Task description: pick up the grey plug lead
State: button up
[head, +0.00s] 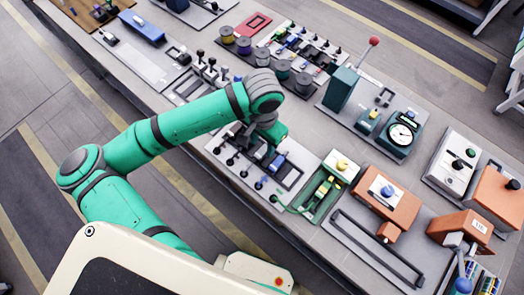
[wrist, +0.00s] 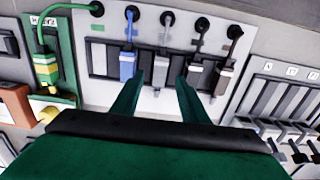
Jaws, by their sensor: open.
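A pale panel (wrist: 100,93) carries a row of short plug leads, each running from a dark round socket into a slotted block. From left to right in the wrist view they are a blue plug (wrist: 127,62), a light grey plug (wrist: 161,66) and two darker, greyish plugs (wrist: 196,74), (wrist: 225,78). Their shades are close, so I cannot be certain which is the named grey one. My gripper (wrist: 160,82) is open, with its green fingers either side of the light grey plug's line and nothing visibly held. In the head view my arm partly covers the panel (head: 228,168).
A green tray with a yellow-green plug (wrist: 46,68) and its green lead stands left of the panel in the wrist view. A unit with several levers (wrist: 290,130) is at the right. The bench is crowded in the head view, including a dial gauge (head: 402,134).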

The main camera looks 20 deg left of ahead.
aim_at(262, 151)
jog(key=shift+f, duration=1.6)
grip_shut()
jog(key=shift+r, duration=0.15)
